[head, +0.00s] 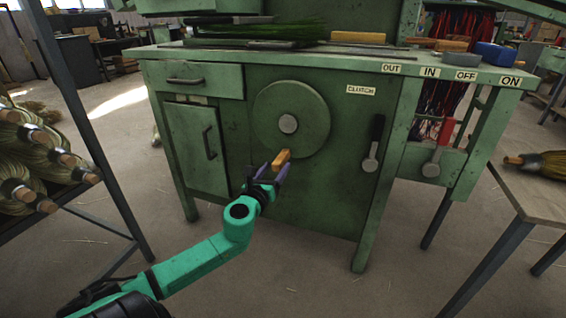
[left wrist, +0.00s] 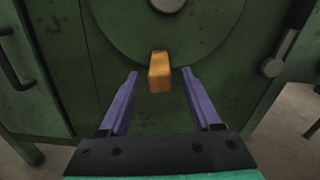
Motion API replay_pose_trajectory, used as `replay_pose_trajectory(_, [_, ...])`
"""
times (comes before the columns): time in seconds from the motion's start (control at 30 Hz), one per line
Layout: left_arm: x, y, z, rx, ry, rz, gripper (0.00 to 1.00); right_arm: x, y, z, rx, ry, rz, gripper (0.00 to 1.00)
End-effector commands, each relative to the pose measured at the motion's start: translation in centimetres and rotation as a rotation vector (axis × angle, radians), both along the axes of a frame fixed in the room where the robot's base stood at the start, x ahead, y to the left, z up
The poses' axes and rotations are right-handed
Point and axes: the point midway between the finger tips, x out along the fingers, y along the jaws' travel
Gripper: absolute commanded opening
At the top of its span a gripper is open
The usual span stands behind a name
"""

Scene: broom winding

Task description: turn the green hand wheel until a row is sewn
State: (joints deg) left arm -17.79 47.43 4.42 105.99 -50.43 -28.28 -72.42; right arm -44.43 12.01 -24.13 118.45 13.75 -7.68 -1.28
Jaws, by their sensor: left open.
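The green hand wheel (head: 306,107) is a round disc with a grey hub on the front of the green machine. Its orange-brown handle (head: 281,160) sticks out near the bottom of the disc. My left gripper (head: 271,172) is at the handle's lower end in the head view. In the left wrist view the handle (left wrist: 160,73) is between and a little beyond the purple fingertips of my left gripper (left wrist: 159,74), with a gap on both sides. The gripper is open and empty. The wheel (left wrist: 205,35) fills the top of that view. My right gripper does not show.
A black-handled clutch lever (head: 374,145) and a red-handled lever (head: 439,146) stand to the right of the wheel. A rack of broom bundles (head: 30,150) is at the left. A wooden table (head: 535,190) is at the right. The floor before the machine is clear.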

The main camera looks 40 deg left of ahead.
Motion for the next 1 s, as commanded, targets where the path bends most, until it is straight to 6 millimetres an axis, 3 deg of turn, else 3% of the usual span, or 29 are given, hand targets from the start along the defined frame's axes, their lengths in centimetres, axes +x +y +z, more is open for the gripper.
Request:
replay_pose_trajectory(0.1, [2.5, 0.9, -0.1, 0.001, -0.005, 0.002, 0.65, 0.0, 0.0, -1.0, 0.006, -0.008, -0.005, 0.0])
replay_pose_trajectory(0.3, [5.2, 1.9, -0.1, -0.002, -0.003, 0.001, 0.65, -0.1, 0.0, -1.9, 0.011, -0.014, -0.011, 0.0])
replay_pose_trajectory(0.63, [5.9, 2.1, 0.0, -0.003, 0.0, 0.0, 0.65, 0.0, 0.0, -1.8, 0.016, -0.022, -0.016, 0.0])
replay_pose_trajectory(0.67, [5.9, 2.1, 0.0, -0.003, 0.0, 0.0, 0.61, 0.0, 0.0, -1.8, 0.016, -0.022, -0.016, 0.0])
replay_pose_trajectory(0.8, [5.9, 2.1, 0.0, -0.003, 0.0, 0.0, 0.08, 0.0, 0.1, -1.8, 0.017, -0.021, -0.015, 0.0])
replay_pose_trajectory(0.83, [5.9, 2.1, 0.0, -0.003, 0.0, 0.0, 0.0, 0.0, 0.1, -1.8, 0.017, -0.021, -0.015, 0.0])
replay_pose_trajectory(1.0, [5.9, 2.1, 0.0, -0.003, 0.0, 0.0, 0.0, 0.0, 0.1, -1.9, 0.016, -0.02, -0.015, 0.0])
